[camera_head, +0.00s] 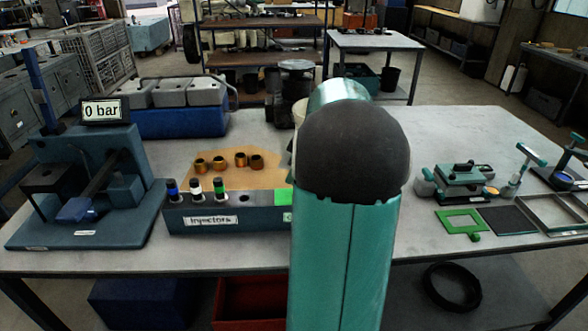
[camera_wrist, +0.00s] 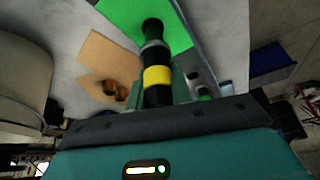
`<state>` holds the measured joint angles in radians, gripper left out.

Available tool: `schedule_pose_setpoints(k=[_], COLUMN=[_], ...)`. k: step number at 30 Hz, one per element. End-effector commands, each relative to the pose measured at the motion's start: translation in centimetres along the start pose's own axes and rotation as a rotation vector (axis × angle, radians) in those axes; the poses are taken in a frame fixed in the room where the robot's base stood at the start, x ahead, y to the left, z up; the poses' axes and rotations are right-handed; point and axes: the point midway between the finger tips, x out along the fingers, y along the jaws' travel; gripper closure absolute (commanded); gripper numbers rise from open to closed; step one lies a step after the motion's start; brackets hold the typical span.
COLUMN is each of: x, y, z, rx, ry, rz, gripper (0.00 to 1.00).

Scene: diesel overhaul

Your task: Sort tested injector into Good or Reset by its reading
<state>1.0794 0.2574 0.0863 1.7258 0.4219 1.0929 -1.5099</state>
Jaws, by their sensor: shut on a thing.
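In the wrist view my gripper (camera_wrist: 158,90) is shut on a dark injector with a yellow band (camera_wrist: 158,77). Behind the injector lies a bright green surface (camera_wrist: 119,15); I cannot tell whether they touch. In the head view my arm hides the gripper and this injector. A green patch (camera_head: 283,197) shows beside my arm, with a partly hidden green label below it. Injectors with blue (camera_head: 172,188), white (camera_head: 195,188) and green (camera_head: 219,187) bands stand upright in the rack (camera_head: 248,222) labelled "Injectors". The test stand's display (camera_head: 102,111) reads "0 bar". No Reset label is visible.
Several brass cups (camera_head: 241,160) stand on a tan mat (camera_head: 222,174) behind the rack. A blue crate with grey containers (camera_head: 180,121) stands at the back. Teal fixtures (camera_head: 461,183) and frames (camera_head: 461,221) occupy the right. Bare table (camera_head: 446,135) shows behind them.

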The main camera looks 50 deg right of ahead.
Motion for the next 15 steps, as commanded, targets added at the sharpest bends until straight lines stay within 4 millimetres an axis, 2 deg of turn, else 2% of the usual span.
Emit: schedule_pose_setpoints(k=[15], x=[1.4], y=[0.0], z=[0.6], rx=[0.000], ry=[0.000], rz=[0.000], gripper=[1.00])
